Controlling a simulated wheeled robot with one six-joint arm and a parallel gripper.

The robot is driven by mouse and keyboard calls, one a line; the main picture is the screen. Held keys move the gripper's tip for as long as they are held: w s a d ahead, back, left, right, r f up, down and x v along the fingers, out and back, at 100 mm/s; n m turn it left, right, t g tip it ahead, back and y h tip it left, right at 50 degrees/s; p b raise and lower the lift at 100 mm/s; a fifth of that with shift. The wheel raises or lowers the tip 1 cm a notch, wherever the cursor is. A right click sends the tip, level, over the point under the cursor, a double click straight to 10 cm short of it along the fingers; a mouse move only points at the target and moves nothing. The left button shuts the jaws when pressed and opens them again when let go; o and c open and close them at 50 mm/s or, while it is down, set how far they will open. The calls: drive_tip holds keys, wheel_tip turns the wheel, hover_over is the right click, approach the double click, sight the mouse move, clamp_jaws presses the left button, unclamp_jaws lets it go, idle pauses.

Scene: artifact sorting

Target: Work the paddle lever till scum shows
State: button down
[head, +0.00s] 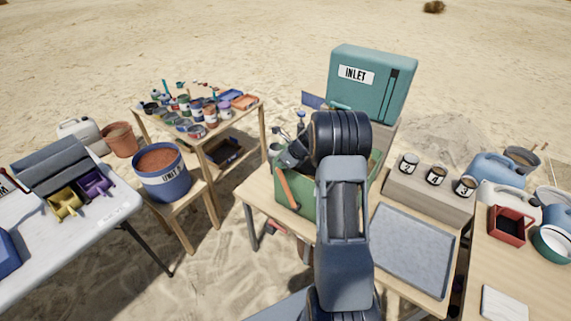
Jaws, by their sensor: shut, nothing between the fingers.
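A green open box (296,207) stands on the middle wooden table, partly hidden behind my arm. An orange bar (285,190) slants along its left front side; I cannot tell whether it is the paddle lever. My gripper (283,161) is over the box's left rear part, above the top of the orange bar. It is shut and holds nothing. Whether it touches the box or bar cannot be told. The box's inside is mostly hidden by my arm, and no scum can be made out. A teal tank marked INLET (368,88) stands behind the box.
A grey tray (412,250) lies right of my arm. Numbered cans (437,174) stand on a ledge behind it. Jugs (497,168) and a red box (508,226) are at right. A blue bucket (165,186) and a table of paint cans (190,128) are at left.

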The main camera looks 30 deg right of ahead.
idle(0.6)
drive_tip(key=shift+r+p, duration=0.6)
wheel_tip(320, 180, up, 9)
drive_tip(key=d+p, duration=0.2)
drive_tip(key=p, duration=0.4)
drive_tip(key=shift+s+f, duration=0.2)
drive_tip(key=shift+s, duration=0.15)
